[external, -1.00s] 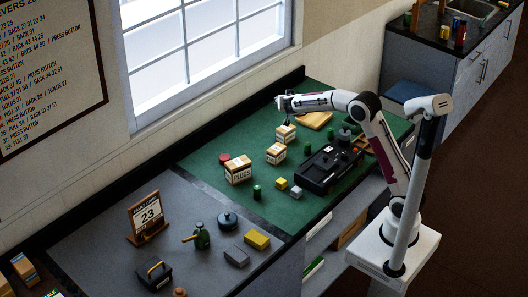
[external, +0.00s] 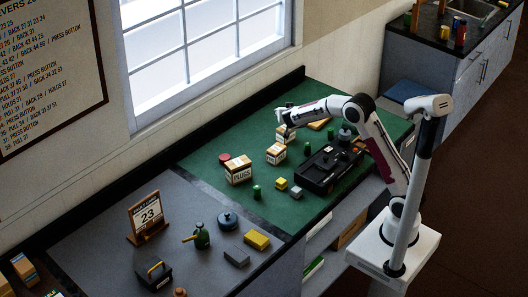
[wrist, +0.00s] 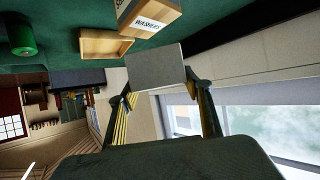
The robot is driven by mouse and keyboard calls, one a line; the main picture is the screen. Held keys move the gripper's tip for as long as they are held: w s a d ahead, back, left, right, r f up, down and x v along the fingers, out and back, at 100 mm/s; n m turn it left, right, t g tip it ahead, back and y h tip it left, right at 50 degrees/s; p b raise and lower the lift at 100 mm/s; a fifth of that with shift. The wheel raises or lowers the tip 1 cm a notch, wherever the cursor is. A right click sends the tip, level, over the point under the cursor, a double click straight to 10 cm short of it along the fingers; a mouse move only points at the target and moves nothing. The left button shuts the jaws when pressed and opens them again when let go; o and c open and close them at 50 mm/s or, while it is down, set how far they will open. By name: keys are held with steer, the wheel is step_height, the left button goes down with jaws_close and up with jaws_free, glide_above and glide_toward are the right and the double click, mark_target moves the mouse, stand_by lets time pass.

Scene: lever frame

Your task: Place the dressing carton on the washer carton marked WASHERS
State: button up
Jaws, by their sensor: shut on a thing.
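My gripper (wrist: 162,88) is shut on a plain grey box, the dressing carton (wrist: 157,66), which sits between its two fingers in the wrist view. The washer carton (wrist: 150,17), tan with a white WASHERS label, is beyond the held carton at the top of that view. A gap shows between the two in the picture; their true distance is hard to judge. In the external view my gripper (external: 284,118) is low over the back of the green mat, by a small tan and white carton (external: 281,135) that it partly covers. Its label cannot be read there.
A shallow wooden tray (wrist: 106,44) lies beside the washer carton. Another small carton (external: 276,153) and the PLUGS carton (external: 238,171) stand in front. A black lever frame (external: 328,168) and green cans are to the right. The window wall is behind.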

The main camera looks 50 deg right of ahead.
steer(key=shift+f, duration=1.85)
steer(key=shift+f, duration=0.15)
steer(key=o, duration=1.1)
steer(key=shift+v, duration=0.75)
steer(key=v, duration=1)
steer(key=shift+s+a+r, duration=0.15)
steer(key=shift+s+r, duration=0.1)
